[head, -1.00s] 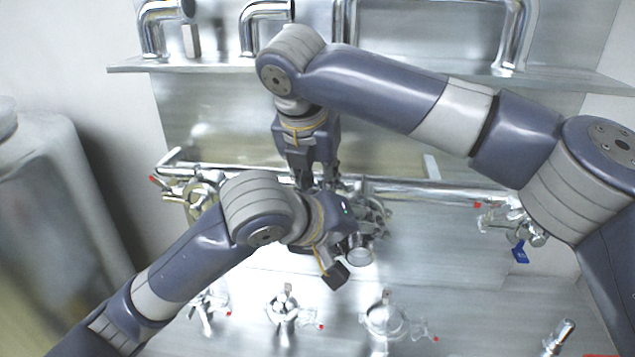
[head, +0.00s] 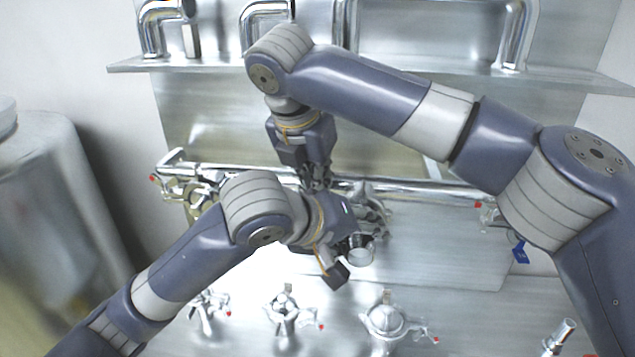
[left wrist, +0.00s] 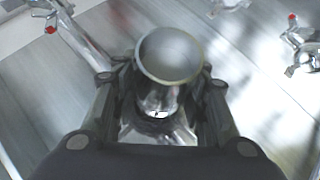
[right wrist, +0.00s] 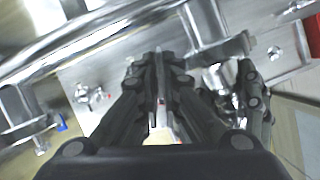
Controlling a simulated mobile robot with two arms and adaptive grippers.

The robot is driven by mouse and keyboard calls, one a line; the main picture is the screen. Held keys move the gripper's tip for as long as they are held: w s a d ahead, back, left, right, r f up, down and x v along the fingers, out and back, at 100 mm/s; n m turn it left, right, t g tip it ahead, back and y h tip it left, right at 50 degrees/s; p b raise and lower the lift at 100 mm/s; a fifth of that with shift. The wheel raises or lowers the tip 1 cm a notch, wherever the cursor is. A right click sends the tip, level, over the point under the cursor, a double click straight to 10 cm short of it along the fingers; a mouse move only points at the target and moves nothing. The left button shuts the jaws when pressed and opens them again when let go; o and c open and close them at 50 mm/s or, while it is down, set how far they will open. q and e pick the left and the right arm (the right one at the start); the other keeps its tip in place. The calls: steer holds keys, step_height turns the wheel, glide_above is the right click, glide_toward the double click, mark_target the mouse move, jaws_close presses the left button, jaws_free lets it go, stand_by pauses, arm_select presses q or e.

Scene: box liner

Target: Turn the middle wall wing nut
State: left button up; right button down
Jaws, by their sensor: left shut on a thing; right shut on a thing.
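The middle wall clamp (head: 375,212) is a shiny steel fitting on the wall, partly hidden behind my left wrist. Its wing nut is largely covered by my right gripper (head: 318,180), which reaches down in front of the wall pipe. In the right wrist view the fingers (right wrist: 160,75) are close together on a thin metal piece, apparently the wing nut. The same pipe end (head: 360,252) shows beside my left wrist in the head view.
A horizontal steel pipe (head: 420,190) runs along the wall. Other clamps stand at the wall's left (head: 190,188) and along the bottom (head: 285,312). A shelf (head: 440,72) with bent pipes is above. A large tank (head: 50,210) stands left. My arms are very close together.

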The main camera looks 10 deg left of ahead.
steer(key=m+h, duration=0.1)
steer(key=m, duration=0.2)
steer(key=m+g+h, duration=0.1)
steer(key=m, duration=0.2)
steer(key=shift+w, duration=0.1)
stand_by(0.4)
steer(key=c, duration=1.8)
jaws_free()
steer(key=shift+g, duration=0.3)
